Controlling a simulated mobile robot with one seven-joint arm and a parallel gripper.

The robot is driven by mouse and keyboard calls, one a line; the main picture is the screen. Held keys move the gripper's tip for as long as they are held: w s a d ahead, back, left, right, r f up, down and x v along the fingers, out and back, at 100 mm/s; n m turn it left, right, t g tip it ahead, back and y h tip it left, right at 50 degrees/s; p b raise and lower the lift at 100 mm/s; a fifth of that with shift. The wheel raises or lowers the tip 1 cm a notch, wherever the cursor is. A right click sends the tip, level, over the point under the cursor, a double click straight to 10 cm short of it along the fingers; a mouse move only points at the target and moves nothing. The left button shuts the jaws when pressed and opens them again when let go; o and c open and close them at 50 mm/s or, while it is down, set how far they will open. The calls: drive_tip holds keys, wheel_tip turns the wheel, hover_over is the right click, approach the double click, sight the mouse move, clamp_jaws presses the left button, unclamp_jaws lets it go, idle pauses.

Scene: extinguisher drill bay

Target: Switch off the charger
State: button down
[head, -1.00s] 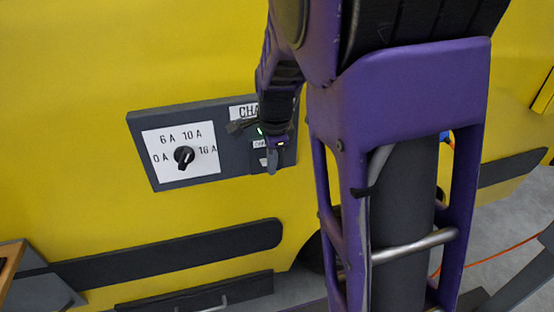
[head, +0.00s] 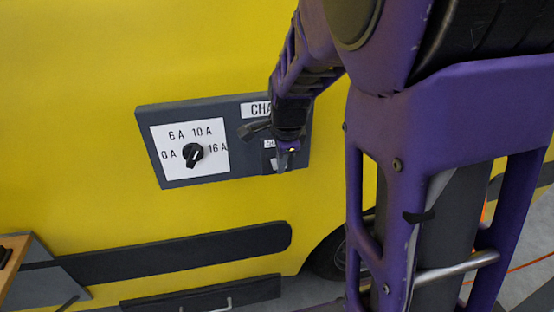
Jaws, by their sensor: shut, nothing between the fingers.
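The charger is a dark grey panel (head: 236,168) on a yellow vehicle side, left of centre in the head view. On its left is a white dial plate marked 0 A, 6 A, 10 A and 16 A with a black knob (head: 193,153). The knob's white mark tilts up to the right; its exact setting is hard to read. My gripper (head: 281,166) is shut and empty, in front of the panel's right part. It covers part of that area, including small labels. A label starting "CHA" is cut off by my arm. Whether the fingertips touch the panel cannot be told.
A dark bumper strip (head: 150,256) runs below the panel, with a handled dark box part (head: 205,291) under it. A wooden edge (head: 10,262) shows at far left. A wheel (head: 335,255) is partly hidden by my arm column. An orange cable (head: 515,263) lies at right.

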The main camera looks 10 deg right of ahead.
drive_tip(key=shift+w+r, duration=0.1)
drive_tip(key=shift+r+p, duration=0.8)
drive_tip(key=shift+p, duration=0.15)
